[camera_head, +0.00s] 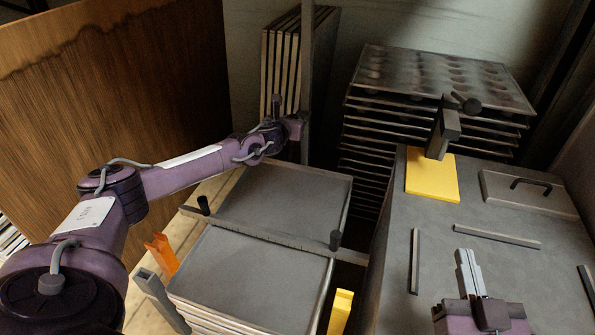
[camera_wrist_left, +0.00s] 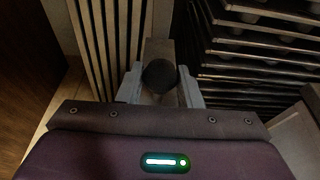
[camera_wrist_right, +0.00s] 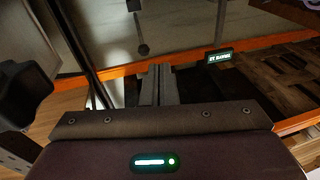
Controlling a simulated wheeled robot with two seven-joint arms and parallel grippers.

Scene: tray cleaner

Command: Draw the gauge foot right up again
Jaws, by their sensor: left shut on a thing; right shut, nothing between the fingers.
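A tall grey post (camera_head: 307,60) stands in front of the upright plates. My left gripper (camera_head: 295,128) is at this post. In the left wrist view its fingers are shut on a dark round knob (camera_wrist_left: 158,75), with a grey block (camera_wrist_left: 159,48) behind it. The gauge foot cannot be made out with certainty. A grey upright block (camera_head: 442,133) with a dark knob (camera_head: 466,104) stands at the yellow pad (camera_head: 432,178); I cannot tell whether they touch. My right gripper (camera_head: 466,262) is shut and empty above the grey worktop; its closed fingers show in the right wrist view (camera_wrist_right: 158,85).
Upright plates (camera_head: 283,60) stand at the back left. A rack of stacked trays (camera_head: 430,75) stands behind the worktop. Low bars (camera_head: 497,236) and a handled lid (camera_head: 530,192) are on the worktop. An orange piece (camera_head: 161,252) is front left.

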